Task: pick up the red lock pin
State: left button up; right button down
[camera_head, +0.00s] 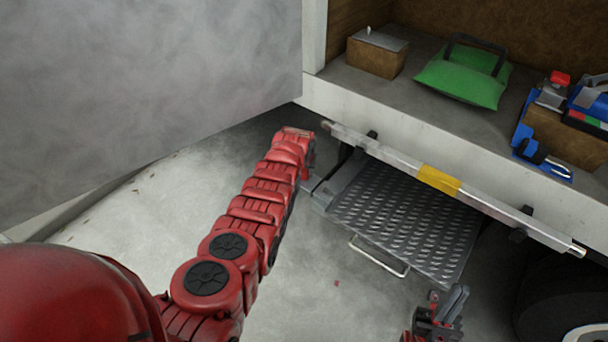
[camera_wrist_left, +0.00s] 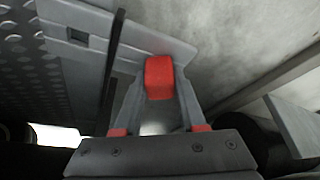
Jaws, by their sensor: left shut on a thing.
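The red lock pin (camera_wrist_left: 159,76) shows in the left wrist view as a red block between my fingers, against a grey metal bracket (camera_wrist_left: 120,38). My left gripper (camera_wrist_left: 159,92) is shut on it. In the head view my left arm reaches to the left side of the ribbed metal step (camera_head: 405,215), and the pin there is hidden by my arm. My right gripper (camera_head: 447,304) is at the bottom right, in front of the step. It is small and seen at an angle, so I cannot tell whether it is open.
A metal bar with a yellow band (camera_head: 438,179) runs along the truck bed's edge. A handle (camera_head: 378,258) sticks out from the step. On the bed are a brown box (camera_head: 376,57), a green bag (camera_head: 462,80) and blue tools (camera_head: 522,130). A black tyre (camera_head: 560,310) stands lower right.

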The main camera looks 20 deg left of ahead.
pick_arm(q)
grip_shut()
jog(key=shift+r, duration=0.1)
jog(key=shift+r, duration=0.4)
notch_tip(320, 180, up, 7)
jog(key=shift+w+f+p, duration=0.1)
jog(key=shift+f+p, duration=0.05)
jog(key=shift+p, duration=0.6)
jog(key=s+d+p, duration=0.1)
jog(key=s+d, duration=0.2)
jog(key=s, duration=1.4)
jog(key=p+v, duration=0.2)
jog(key=w+p+v, duration=0.1)
jog(key=p+v, duration=0.2)
jog(key=shift+a+p, duration=0.1)
jog(key=shift+p, duration=0.25)
